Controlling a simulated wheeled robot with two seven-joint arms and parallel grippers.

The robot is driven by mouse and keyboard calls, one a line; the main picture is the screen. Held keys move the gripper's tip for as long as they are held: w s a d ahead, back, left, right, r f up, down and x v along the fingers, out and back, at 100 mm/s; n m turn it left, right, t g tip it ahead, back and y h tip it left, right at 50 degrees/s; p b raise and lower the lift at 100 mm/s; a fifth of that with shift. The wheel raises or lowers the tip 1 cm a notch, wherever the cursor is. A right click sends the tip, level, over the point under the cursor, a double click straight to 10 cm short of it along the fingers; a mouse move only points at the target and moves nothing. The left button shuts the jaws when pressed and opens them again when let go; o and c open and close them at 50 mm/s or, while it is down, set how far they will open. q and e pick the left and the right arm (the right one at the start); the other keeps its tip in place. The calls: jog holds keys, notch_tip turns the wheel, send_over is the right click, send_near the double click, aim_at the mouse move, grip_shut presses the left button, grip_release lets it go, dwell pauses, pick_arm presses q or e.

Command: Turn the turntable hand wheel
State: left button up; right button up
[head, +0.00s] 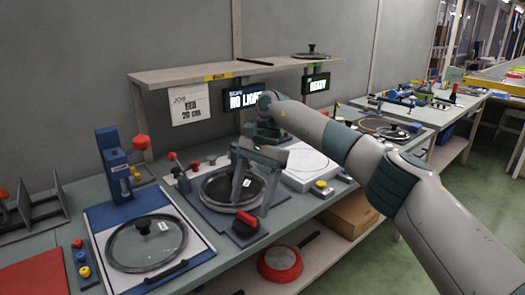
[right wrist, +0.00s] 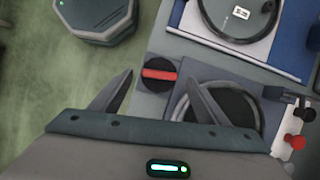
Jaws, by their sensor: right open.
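The turntable (head: 205,192) is a dark round disc on a grey base plate on the bench. Its hand wheel (head: 246,219) is a black knob with a red bar at the plate's front corner. In the right wrist view, the hand wheel (right wrist: 158,75) lies just beyond and between my fingertips, and the turntable (right wrist: 180,108) is partly hidden by a finger and the gripper body. My right gripper (head: 252,202) is open and empty, pointing down above the turntable; its fingers (right wrist: 157,88) stand apart. Contact with the wheel is not visible. My left gripper is not in view.
A glass lid (head: 125,245) lies on a blue-edged board left of the turntable. A white scale-like unit (head: 308,172) stands to the right. A red pan (head: 281,264) sits on the shelf below.

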pick_arm(q)
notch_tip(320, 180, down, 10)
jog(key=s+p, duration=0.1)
jog(key=p, duration=0.3)
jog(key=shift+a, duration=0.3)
pick_arm(e)
jog(key=v, duration=1.4)
jog(key=shift+r, duration=0.35)
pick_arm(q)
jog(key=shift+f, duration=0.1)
